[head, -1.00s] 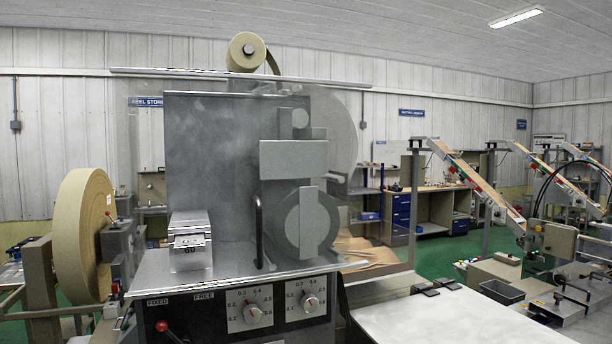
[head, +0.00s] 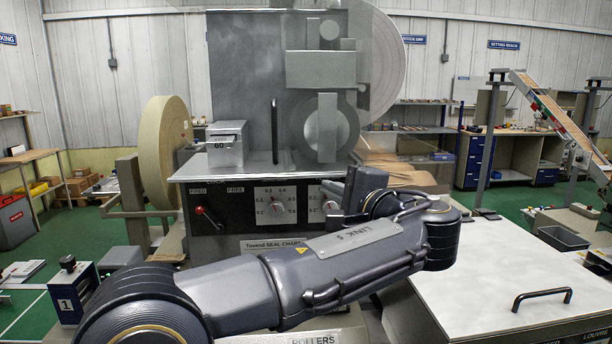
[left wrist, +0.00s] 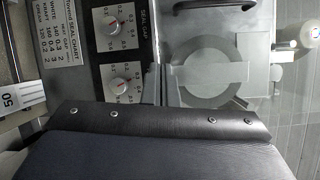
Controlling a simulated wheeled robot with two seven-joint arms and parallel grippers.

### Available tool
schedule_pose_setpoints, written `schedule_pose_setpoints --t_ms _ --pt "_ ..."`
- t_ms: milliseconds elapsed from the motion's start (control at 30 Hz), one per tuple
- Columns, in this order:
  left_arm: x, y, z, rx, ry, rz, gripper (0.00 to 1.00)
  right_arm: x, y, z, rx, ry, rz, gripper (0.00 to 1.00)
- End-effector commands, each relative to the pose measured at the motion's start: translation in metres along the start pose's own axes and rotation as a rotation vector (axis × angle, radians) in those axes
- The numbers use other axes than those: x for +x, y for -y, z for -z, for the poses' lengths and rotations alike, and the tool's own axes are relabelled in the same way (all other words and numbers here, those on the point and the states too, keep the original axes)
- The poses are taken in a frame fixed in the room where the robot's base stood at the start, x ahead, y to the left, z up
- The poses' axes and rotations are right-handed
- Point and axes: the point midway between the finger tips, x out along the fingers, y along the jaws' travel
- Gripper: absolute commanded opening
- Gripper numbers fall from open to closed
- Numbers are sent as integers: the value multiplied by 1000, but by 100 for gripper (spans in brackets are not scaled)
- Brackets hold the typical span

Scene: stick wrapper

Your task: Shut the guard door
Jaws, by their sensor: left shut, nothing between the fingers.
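The sealing machine (head: 238,98) stands ahead with a grey back plate, rollers and a knob panel. A dark upright handle (head: 275,131) stands in front of the back plate, apparently on the clear guard door; the door's edges are too faint to tell how far it is open. The handle also shows at the top of the left wrist view (left wrist: 213,6). My left arm reaches across from the left. My left gripper (head: 346,190) is shut and empty, in front of the right knob, below and right of the handle. Its fingertips are hard to make out. My right gripper is out of view.
A big tan reel (head: 165,150) stands left of the machine. A red-knobbed lever (head: 200,210) and dials (head: 276,206) are on the front panel. A pale table lid with a black handle (head: 542,298) lies at the right. A grey bin (head: 562,238) is beyond it.

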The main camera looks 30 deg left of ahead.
Motion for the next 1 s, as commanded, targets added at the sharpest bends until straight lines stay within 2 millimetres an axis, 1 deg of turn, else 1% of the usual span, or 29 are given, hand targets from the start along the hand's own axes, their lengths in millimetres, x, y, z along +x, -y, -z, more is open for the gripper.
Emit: schedule_pose_setpoints --t_ms 33,100,167,267,367,600,667,800,900,1000 --pt "-8 10 4 -1 14 43 0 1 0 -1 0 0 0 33" --pt "-11 18 6 -4 25 75 0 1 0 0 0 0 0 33" --pt "-9 21 6 -4 29 84 0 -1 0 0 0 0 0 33" --pt "4 23 5 -4 31 83 0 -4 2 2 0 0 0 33" --pt "23 25 4 -4 31 82 0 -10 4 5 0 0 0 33" --pt "76 30 3 -2 31 80 0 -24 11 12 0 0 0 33" --pt "87 30 2 -3 30 80 0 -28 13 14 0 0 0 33" --pt "92 30 -19 -6 25 81 0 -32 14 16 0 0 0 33" --pt "94 29 -28 -5 24 80 0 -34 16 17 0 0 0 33" --pt "95 28 -33 -5 24 80 0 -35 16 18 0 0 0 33"
